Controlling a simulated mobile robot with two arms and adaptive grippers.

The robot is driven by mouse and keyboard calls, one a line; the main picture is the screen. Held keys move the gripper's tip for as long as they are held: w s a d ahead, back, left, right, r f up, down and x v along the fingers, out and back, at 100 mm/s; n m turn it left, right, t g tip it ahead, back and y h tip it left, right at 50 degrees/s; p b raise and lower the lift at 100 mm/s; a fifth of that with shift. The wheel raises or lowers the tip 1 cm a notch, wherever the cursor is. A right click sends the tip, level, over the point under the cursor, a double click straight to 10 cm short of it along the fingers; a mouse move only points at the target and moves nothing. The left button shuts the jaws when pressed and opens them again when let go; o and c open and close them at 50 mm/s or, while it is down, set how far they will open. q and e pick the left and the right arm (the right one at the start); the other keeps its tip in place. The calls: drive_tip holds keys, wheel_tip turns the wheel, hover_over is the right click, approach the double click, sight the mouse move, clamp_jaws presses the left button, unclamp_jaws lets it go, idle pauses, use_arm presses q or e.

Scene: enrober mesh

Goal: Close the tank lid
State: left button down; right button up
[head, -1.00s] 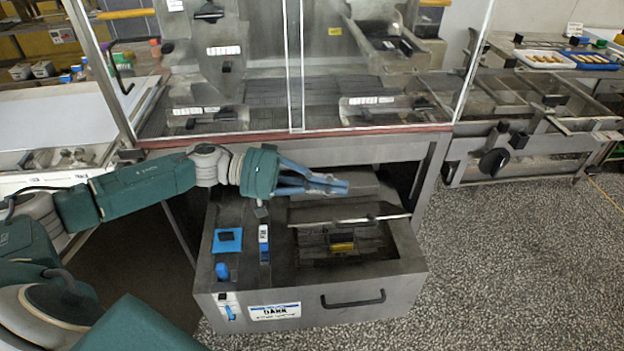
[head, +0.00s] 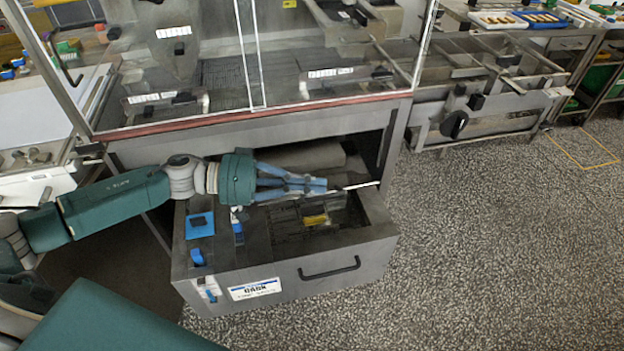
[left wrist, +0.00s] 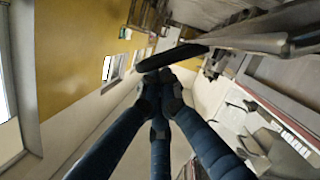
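The tank (head: 330,251) is a grey box with a front bar handle and a "DARK" label, standing out from under the machine. Its top is partly uncovered, showing a dark interior with a yellow piece (head: 315,220). A thin bright edge (head: 360,185) at the tank's back right may belong to the lid; the rest there is dark or behind my gripper. My left gripper (head: 324,186) is above the tank's back part, its blue fingers pointing right and drawn together. In the left wrist view the fingertips (left wrist: 158,84) meet beside a dark rounded bar (left wrist: 172,57); contact is unclear. My right gripper is not in view.
The machine's glass guard and red-brown lower rail (head: 260,120) stand just above and behind my left arm. A blue square (head: 200,224) and a blue knob (head: 197,257) are on the tank's left side. Speckled floor (head: 480,250) is clear to the right.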

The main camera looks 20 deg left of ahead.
use_arm(q)
drive_tip(key=shift+s+d+f+m+t+y, duration=0.2)
drive_tip(key=shift+s+d+f+m, duration=0.55)
drive_tip(key=shift+f, duration=1.2)
drive_tip(key=shift+s+d+f+m+t+y, duration=0.15)
drive_tip(key=shift+s+d+f+m+y, duration=0.3)
drive_tip(key=shift+s+f+m, duration=1)
drive_tip(key=shift+s+d+f+m+t+y, duration=0.25)
drive_tip(key=shift+s+d+f, duration=0.35)
drive_tip(key=shift+f, duration=1.8)
drive_tip(key=shift+w+r, duration=0.1)
